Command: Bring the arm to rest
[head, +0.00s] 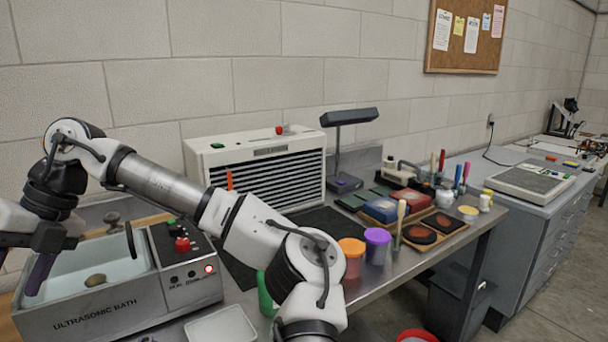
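My arm reaches from the bottom middle up and over to the left. My gripper (45,262) hangs at the left edge, over the open tank of the ultrasonic bath (110,312). It is partly cut off by the frame. A dark purplish finger-like part points down from it; whether the fingers are open or shut is unclear. A brown roundish object (95,280) lies in the bath's pale tank, apart from the gripper.
A white louvred unit (262,150) and a dark lamp (340,150) stand at the wall. Orange (351,258) and purple (377,246) cups stand near the front edge, with trays and tools beyond. A white tray (220,328) sits below the arm.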

